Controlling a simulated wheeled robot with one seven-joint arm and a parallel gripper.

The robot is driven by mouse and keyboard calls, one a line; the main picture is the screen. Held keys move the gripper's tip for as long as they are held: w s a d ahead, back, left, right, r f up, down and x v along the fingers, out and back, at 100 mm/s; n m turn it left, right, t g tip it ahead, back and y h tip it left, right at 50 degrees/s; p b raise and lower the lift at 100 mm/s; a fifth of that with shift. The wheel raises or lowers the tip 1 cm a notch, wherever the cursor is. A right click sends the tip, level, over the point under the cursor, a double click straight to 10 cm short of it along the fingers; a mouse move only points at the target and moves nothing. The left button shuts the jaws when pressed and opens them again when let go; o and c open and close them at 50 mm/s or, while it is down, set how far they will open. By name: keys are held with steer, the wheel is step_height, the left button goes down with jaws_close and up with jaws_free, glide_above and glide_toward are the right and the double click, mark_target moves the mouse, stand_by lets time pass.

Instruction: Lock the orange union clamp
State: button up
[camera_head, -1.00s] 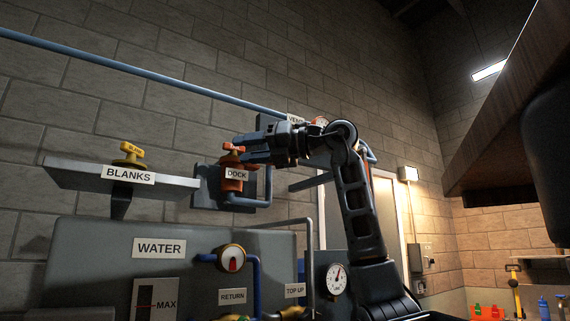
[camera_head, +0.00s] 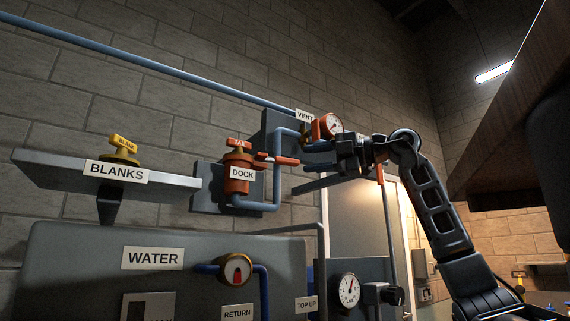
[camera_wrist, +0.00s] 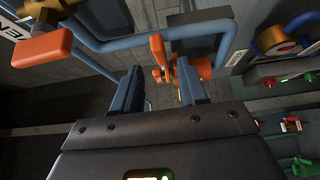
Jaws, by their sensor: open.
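The orange union (camera_head: 240,177) stands upright at the DOCK plate on the wall in the head view, with an orange cap labelled "TA…" on top. An orange clamp lever (camera_head: 277,158) sticks out from it to the right, towards my gripper. My gripper (camera_head: 308,156) is to the right of the lever, open and empty, with its fingers pointing left. In the wrist view, orange parts of the union (camera_wrist: 203,67) and an upright orange lever (camera_wrist: 160,52) show beyond and between the fingertips (camera_wrist: 158,72). I cannot tell how far the clamp is closed.
A blue pipe (camera_head: 272,188) bends up from the dock towards the VENT gauge (camera_head: 330,126). An orange handle (camera_wrist: 38,45) lies close on the left in the wrist view. A shelf (camera_head: 60,172) with a yellow blank (camera_head: 123,150) is left; the WATER tank (camera_head: 80,250) is below.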

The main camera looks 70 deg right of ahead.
mark_target(293, 161)
steer(key=w+p, duration=0.1)
steer(key=w, duration=0.2)
steer(key=w+p, duration=0.1)
steer(key=w, duration=0.3)
steer(key=shift+w+a, duration=0.2)
steer(key=shift+w, duration=0.05)
jaws_close()
steer(key=shift+f, duration=0.1)
